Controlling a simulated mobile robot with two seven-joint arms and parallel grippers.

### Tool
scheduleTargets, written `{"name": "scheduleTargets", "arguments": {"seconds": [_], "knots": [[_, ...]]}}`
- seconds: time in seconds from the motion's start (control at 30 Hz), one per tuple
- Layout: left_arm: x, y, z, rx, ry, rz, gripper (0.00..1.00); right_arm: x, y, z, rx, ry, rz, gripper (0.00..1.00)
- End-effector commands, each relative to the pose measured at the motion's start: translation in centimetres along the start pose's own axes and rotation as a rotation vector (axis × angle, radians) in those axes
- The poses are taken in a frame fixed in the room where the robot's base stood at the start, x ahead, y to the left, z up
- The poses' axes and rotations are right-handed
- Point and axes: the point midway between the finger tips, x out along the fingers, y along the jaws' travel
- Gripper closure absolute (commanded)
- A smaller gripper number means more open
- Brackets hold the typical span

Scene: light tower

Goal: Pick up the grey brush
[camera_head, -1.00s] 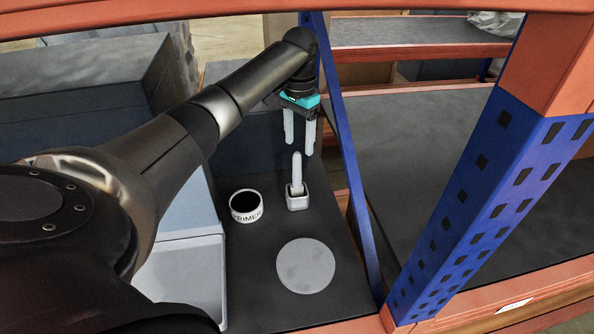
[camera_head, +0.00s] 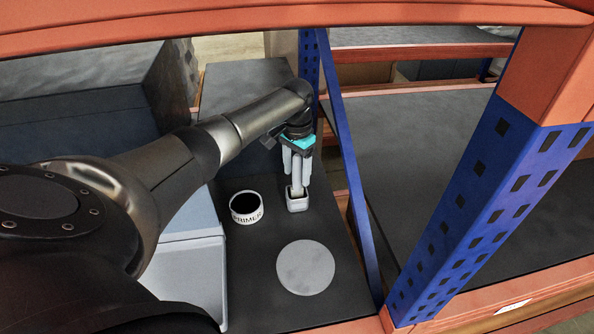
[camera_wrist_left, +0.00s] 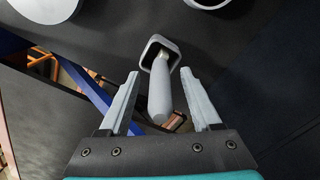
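The grey brush (camera_head: 297,172) stands upright with its lower end in a small square light-grey holder (camera_head: 298,203) on the dark shelf. In the left wrist view the brush handle (camera_wrist_left: 160,95) points toward my gripper, and the holder (camera_wrist_left: 153,46) is beyond it. My left gripper (camera_head: 297,178) is directly above the holder, with its fingers on either side of the handle. In the left wrist view the left gripper (camera_wrist_left: 158,88) is open, with gaps between both fingers and the handle. My right gripper is not in view.
A white tin marked PRIMER (camera_head: 246,208) stands left of the holder. A flat grey disc (camera_head: 305,267) lies in front. A pale bin (camera_head: 185,270) is at the left. A blue rack brace (camera_head: 347,170) and post (camera_head: 460,200) rise on the right.

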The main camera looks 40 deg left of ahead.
Motion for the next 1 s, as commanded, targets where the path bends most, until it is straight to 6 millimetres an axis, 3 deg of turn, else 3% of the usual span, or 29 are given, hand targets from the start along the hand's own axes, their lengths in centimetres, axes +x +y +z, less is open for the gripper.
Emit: {"name": "scheduleTargets", "arguments": {"seconds": [0.07, 0.57, 1.0], "knots": [[-0.02, -0.01, 0.00, 0.000, 0.000, 0.000, 0.43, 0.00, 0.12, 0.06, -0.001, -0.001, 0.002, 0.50], [-0.07, -0.03, 0.00, -0.001, 0.000, 0.000, 0.99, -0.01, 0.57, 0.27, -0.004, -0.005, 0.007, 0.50], [-0.11, -0.03, -0.02, -0.001, 0.001, 0.000, 1.00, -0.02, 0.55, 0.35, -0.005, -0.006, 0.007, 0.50]]}}
